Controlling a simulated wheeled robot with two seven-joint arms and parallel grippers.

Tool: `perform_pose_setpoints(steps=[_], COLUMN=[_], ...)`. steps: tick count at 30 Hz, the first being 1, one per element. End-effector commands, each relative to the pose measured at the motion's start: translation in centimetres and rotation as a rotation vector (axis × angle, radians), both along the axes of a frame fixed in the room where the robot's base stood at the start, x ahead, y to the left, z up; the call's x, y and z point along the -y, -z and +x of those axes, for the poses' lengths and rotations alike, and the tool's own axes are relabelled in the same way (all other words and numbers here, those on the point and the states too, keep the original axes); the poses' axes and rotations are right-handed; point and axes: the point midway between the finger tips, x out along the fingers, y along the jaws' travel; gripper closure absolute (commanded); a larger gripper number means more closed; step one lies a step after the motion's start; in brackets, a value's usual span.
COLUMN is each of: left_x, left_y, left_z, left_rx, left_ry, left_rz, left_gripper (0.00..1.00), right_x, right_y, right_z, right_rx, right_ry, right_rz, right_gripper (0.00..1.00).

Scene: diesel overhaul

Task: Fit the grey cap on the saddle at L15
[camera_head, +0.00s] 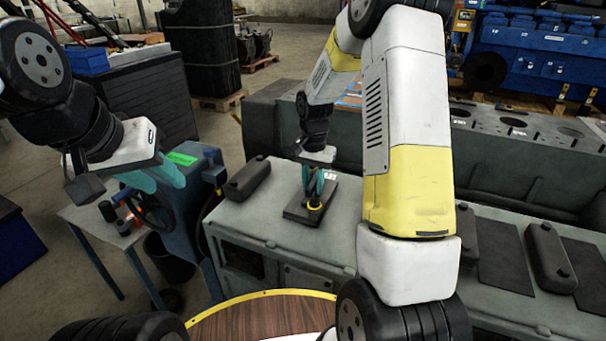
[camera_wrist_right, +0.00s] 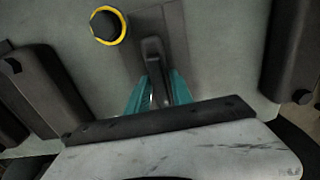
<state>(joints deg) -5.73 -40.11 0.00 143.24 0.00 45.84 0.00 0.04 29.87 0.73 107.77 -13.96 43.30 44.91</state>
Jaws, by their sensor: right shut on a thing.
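My right gripper (camera_head: 314,188) is over the grey bench, pointing down, with its teal fingers close together. In the right wrist view, its fingers (camera_wrist_right: 160,92) are shut on a narrow dark grey piece, which I take to be the grey cap (camera_wrist_right: 153,52). The piece is over a dark flat pad (camera_wrist_right: 176,30); I cannot tell whether it touches it. The pad also shows in the head view (camera_head: 296,212). No L15 marking is readable, and I cannot make out the saddle. My left gripper (camera_head: 158,177) is open and empty, away to the left of the bench.
Dark rounded covers (camera_head: 247,178) (camera_head: 550,258) lie on the bench (camera_head: 240,218). A blue machine (camera_head: 190,195) and a small table with black cylinders (camera_head: 80,215) stand at left. My right arm hides part of the bench.

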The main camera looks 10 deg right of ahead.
Motion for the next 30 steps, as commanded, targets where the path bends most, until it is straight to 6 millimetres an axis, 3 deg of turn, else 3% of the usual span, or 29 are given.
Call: perform_pose_setpoints(steps=[1, 4, 15, 30], left_x=[0.0, 0.0, 0.0, 0.0], left_y=[0.0, 0.0, 0.0, 0.0], left_z=[0.0, 0.0, 0.0, 0.0], left_rx=[0.000, 0.000, 0.000, 0.000], left_ry=[0.000, 0.000, 0.000, 0.000], left_rz=[0.000, 0.000, 0.000, 0.000], left_gripper=[0.64, 0.64, 0.64, 0.64], right_x=[0.0, 0.0, 0.0, 0.0], right_y=[-0.1, -0.1, -0.4, -7.4], right_z=[0.1, 0.1, 0.0, 0.0], right_rx=[0.003, 0.001, -0.001, 0.001], right_ry=[0.000, 0.000, 0.000, 0.000], right_rz=[0.001, 0.000, 0.000, 0.000], right_gripper=[0.67, 0.47, 0.47, 0.47])
